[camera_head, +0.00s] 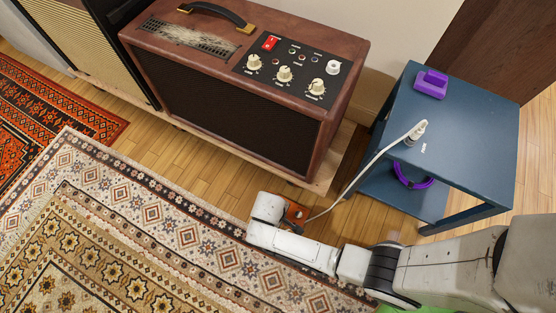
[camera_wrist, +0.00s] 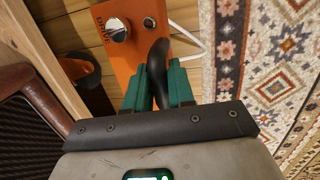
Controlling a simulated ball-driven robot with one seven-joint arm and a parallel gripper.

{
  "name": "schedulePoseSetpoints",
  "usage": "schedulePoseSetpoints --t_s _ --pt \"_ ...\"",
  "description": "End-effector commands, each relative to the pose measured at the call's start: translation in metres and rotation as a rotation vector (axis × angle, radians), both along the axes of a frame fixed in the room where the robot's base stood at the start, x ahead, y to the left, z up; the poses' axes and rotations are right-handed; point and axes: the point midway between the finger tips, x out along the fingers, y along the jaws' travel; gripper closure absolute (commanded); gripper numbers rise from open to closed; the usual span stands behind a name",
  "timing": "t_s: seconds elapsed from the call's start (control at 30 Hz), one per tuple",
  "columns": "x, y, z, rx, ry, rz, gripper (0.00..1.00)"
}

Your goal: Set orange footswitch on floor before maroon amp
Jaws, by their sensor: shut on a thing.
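The maroon amp (camera_head: 240,105) stands on a low wooden board against the wall; its dark grille also shows at the left of the wrist view (camera_wrist: 18,125). The orange footswitch (camera_head: 296,214) is low in front of the amp's right part, near the rug edge, partly hidden by my arm. In the wrist view the footswitch (camera_wrist: 130,62) shows a silver knob and a white cable. My gripper (camera_wrist: 160,85) has teal fingers shut on a dark, rounded part at its near end. I cannot tell whether the footswitch touches the floor.
A blue side table (camera_head: 455,120) stands right of the amp, with purple items and a white cable plug on it. The cable runs down to the footswitch. A patterned rug (camera_head: 120,230) covers the front floor. A bare wood strip (camera_head: 190,155) lies between rug and amp.

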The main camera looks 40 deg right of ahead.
Motion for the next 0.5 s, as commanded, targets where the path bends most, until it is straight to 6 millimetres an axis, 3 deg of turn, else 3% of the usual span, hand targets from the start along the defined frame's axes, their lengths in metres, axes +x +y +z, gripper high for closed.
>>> schedulePoseSetpoints --t_s 0.27,0.5 --pt "0.011 -0.004 -0.013 0.0 -0.002 0.0 1.0" --pt "0.015 -0.005 -0.044 -0.001 0.0 0.002 1.0"
